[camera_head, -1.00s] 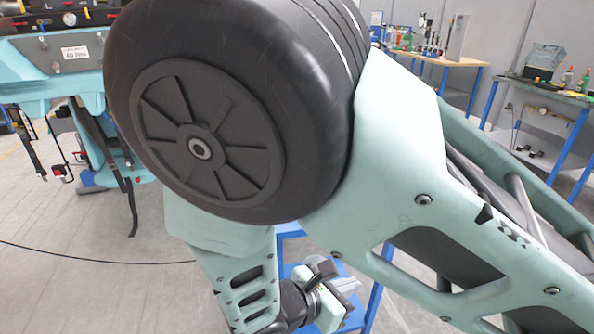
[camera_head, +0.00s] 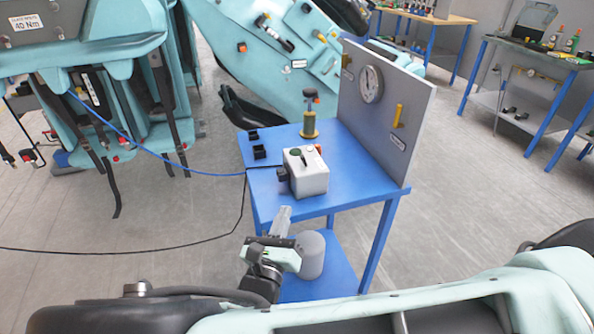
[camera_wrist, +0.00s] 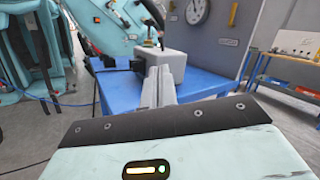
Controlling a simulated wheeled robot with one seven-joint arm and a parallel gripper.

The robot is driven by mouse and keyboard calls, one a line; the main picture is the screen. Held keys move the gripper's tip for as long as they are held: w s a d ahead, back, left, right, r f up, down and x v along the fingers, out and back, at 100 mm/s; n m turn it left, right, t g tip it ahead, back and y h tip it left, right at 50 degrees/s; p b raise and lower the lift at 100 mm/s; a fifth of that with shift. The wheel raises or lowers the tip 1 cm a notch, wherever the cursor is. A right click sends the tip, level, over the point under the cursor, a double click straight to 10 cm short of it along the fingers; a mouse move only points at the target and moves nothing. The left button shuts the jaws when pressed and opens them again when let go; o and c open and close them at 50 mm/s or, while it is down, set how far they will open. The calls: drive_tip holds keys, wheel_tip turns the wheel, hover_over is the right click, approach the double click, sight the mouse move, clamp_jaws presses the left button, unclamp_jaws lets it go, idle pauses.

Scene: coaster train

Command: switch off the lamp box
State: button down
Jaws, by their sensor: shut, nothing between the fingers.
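My gripper (camera_head: 284,211) is shut and empty. It is in front of the table's near edge, apart from the box. In the wrist view the closed fingers (camera_wrist: 158,74) point toward the box.
An upright grey panel with a gauge (camera_head: 370,84) and a yellow handle stands along the table's right side. A grey cylinder (camera_head: 311,255) is on the lower shelf. Cables run from the left.

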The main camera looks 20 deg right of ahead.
sight(302, 159)
drive_tip(key=p+x, duration=0.4)
drive_tip(key=x, duration=0.9)
drive_tip(key=shift+p, duration=0.4)
drive_tip(key=shift+w+d, duration=0.3)
drive_tip(key=shift+w, duration=0.1)
